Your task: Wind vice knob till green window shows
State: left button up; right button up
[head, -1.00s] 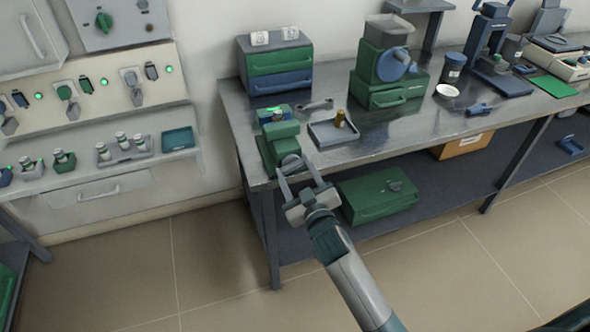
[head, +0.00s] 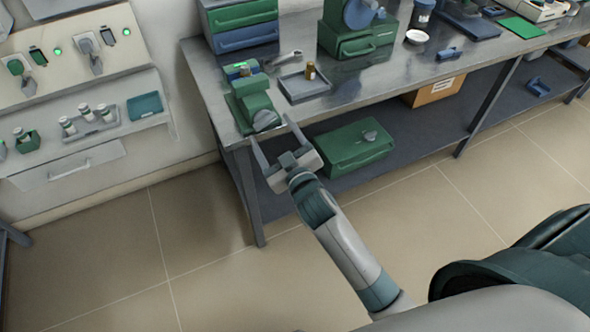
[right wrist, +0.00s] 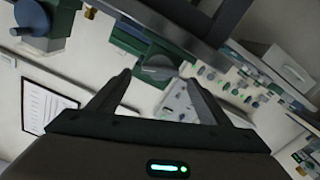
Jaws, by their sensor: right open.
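The green vice (head: 250,97) stands at the left front corner of the grey bench, with its grey round knob (head: 266,119) facing the bench's front edge. A small lit window (head: 241,69) shows at its back; its colour is too small to tell. My right gripper (head: 271,130) is open and empty just in front of the knob, fingers pointing at it. In the right wrist view the knob (right wrist: 159,67) appears beyond and between the open fingertips (right wrist: 158,78), apart from them. My left gripper is not in view.
A grey tray (head: 304,88) with a brass piece (head: 310,72) sits right of the vice. A wrench (head: 284,58) lies behind it. A green box (head: 354,147) rests on the lower shelf. The floor before the bench is clear.

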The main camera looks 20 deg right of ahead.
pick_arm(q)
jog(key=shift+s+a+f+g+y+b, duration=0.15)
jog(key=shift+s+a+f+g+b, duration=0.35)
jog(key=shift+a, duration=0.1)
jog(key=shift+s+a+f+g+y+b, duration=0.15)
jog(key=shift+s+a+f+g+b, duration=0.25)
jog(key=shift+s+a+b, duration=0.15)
pick_arm(e)
jog(key=s, duration=1.4)
jog(key=shift+d, duration=0.25)
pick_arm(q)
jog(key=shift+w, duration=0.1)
